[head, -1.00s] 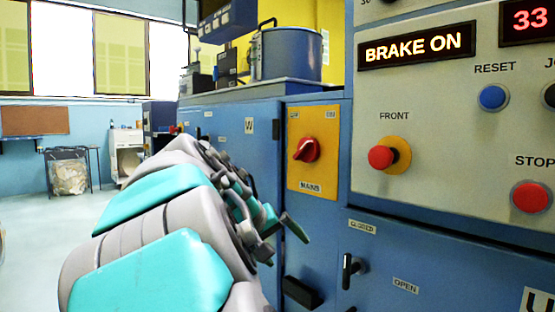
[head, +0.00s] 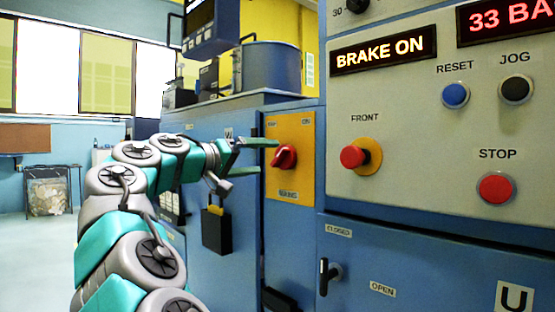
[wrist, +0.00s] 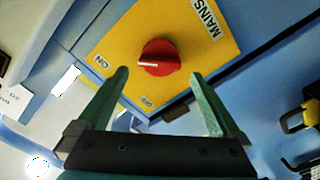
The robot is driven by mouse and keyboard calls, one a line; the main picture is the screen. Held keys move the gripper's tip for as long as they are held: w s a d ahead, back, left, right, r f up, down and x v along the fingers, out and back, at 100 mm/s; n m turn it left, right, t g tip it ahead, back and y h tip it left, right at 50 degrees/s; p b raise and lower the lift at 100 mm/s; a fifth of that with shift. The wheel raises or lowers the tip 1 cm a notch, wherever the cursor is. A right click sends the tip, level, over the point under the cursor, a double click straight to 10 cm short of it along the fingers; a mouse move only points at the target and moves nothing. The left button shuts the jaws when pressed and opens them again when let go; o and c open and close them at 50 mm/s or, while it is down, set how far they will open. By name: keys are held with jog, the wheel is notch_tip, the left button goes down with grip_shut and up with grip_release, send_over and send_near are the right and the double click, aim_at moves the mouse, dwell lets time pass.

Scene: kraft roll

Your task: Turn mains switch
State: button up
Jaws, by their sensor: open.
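The mains switch is a red rotary knob (head: 285,157) on a yellow plate (head: 291,182) on the blue cabinet front. In the wrist view the red knob (wrist: 159,58) has a pale pointer line across it. The plate there reads MAINS, and an ON label sits to the left. My gripper (head: 262,157) is just left of the knob in the head view. In the wrist view my gripper (wrist: 157,88) is open, with its two green fingers spread. The knob lies ahead of and between them, and I see no contact.
A black box with a yellow top (head: 216,228) hangs on the cabinet left of the plate. Right of it are a red FRONT button (head: 354,157), a STOP button (head: 496,188) and a lever handle (head: 329,276). A BRAKE ON display (head: 383,51) is lit.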

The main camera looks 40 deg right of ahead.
aim_at(276, 157)
jog(key=d, duration=0.6)
jog(key=shift+w, duration=0.25)
jog(key=c, duration=1.2)
